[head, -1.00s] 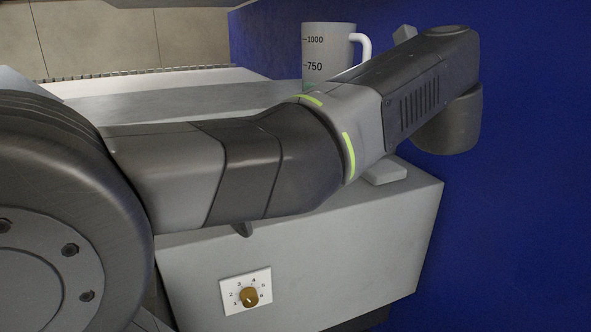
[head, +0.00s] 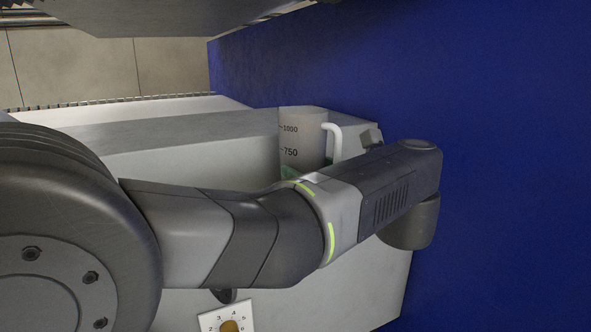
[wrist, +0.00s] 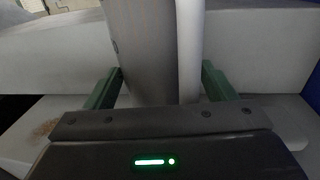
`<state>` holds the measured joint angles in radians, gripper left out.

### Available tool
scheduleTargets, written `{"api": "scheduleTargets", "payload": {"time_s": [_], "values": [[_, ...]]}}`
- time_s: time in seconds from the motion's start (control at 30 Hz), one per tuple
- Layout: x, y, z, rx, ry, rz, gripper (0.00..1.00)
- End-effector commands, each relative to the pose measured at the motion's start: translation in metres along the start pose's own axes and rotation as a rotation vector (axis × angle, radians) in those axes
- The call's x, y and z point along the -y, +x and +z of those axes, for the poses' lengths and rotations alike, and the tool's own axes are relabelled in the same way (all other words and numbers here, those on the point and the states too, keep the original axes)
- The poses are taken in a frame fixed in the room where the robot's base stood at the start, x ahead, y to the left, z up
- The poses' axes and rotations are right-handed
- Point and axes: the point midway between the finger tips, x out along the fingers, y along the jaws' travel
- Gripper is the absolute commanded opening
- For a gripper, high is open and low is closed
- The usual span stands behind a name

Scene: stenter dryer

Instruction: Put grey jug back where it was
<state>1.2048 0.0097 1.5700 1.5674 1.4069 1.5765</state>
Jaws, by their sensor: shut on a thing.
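The grey jug (head: 303,128) stands roughly upright behind my arm in the head view, with 1000 and 750 marks and a pale handle on its right. Its lower part is hidden by my arm. In the wrist view the jug (wrist: 140,50) and its handle (wrist: 190,50) rise between the two green fingers of my gripper (wrist: 160,86), which is shut on the jug. I cannot tell whether the jug's base touches the surface below it.
The grey machine housing (head: 190,138) runs behind the jug. A dial plate (head: 226,317) is on its front. A deep blue wall (head: 500,170) stands to the right. A brownish stain (wrist: 45,128) shows on the pale surface at left in the wrist view.

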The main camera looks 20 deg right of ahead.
Motion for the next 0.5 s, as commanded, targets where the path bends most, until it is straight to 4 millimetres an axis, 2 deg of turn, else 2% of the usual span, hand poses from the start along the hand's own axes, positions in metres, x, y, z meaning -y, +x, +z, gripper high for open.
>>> {"api": "scheduleTargets", "payload": {"time_s": [0.1,0.13,0.2,0.23,0.5], "values": [[0.0001,0.0001,-0.0029,0.001,0.000,0.000,0.24],[0.0001,0.0000,-0.0034,0.000,0.000,0.000,0.82],[0.0001,0.0000,-0.0031,0.000,0.000,0.000,0.95],[0.0001,0.0000,-0.0030,0.000,0.000,0.000,0.99],[0.0001,0.0001,-0.0024,0.000,0.000,0.000,0.99]]}}
